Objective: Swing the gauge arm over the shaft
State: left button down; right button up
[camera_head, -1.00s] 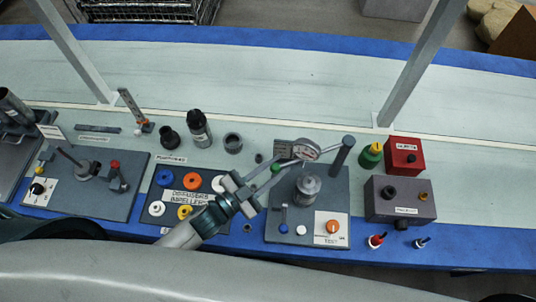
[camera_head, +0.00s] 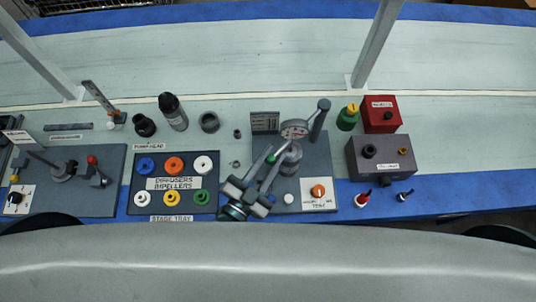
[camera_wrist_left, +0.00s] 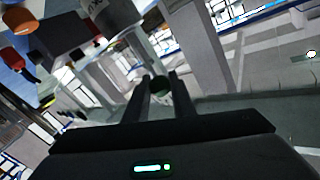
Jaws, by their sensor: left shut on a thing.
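The gauge arm carries a round white dial (camera_head: 295,129) and comes from a dark upright post (camera_head: 321,118) on the test station plate (camera_head: 322,166). A green knob (camera_head: 271,158) is at its left end. The metal shaft (camera_head: 290,160) stands upright on the plate, just below the dial in the head view. My left gripper (camera_head: 268,169) is shut on the green knob, left of the shaft. In the left wrist view the knob (camera_wrist_left: 160,86) shows dark green between the fingertips. The gripper hides part of the plate's left side. My right gripper is not in view.
The stage tray (camera_head: 182,183) with coloured rings lies left of the station. An orange switch (camera_head: 317,190) sits on the plate's front right. A grey box (camera_head: 381,156), red box (camera_head: 381,114) and green bottle (camera_head: 348,117) stand to the right.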

pick_arm(q)
jog(key=shift+d+r, duration=0.1)
jog(key=shift+d, duration=0.05)
jog(key=c, duration=1.8)
grip_release()
jog(key=shift+o, duration=1.4)
jog(key=shift+d, duration=0.15)
jog(key=shift+s, duration=0.1)
jog(key=b+v, duration=0.5)
jog(key=v, duration=1.2)
jog(key=shift+b, duration=0.35)
jog(key=shift+s, duration=0.2)
